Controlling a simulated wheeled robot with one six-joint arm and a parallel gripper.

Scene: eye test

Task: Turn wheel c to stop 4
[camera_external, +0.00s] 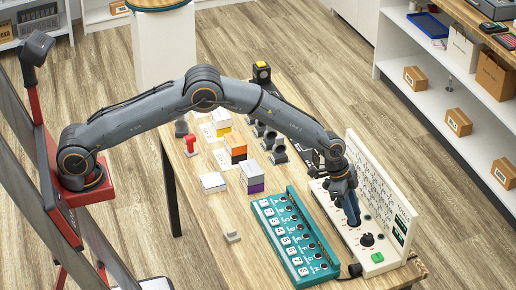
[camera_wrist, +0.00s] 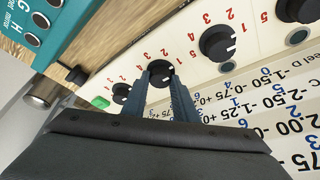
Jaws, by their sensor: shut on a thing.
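A cream panel (camera_external: 345,228) with a row of black wheels stands at the table's right end. In the wrist view, my gripper (camera_wrist: 160,84) has its two fingers on either side of a black wheel (camera_wrist: 160,69), shut on it. This is the second wheel from the green button (camera_wrist: 101,102). Its letter cannot be read, so I cannot tell that it is wheel c. Red numbers are printed around it, but the stop it points to is unclear. In the external view, my gripper (camera_external: 353,217) reaches down to the panel and hides the held wheel.
Other wheels flank the held one: one near the green button (camera_wrist: 121,92) and two farther right (camera_wrist: 216,43) (camera_wrist: 297,9). An upright board with printed rows (camera_external: 378,185) rises behind. A teal lettered box (camera_external: 293,232) lies left of the panel. Small boxes (camera_external: 251,175) stand farther left.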

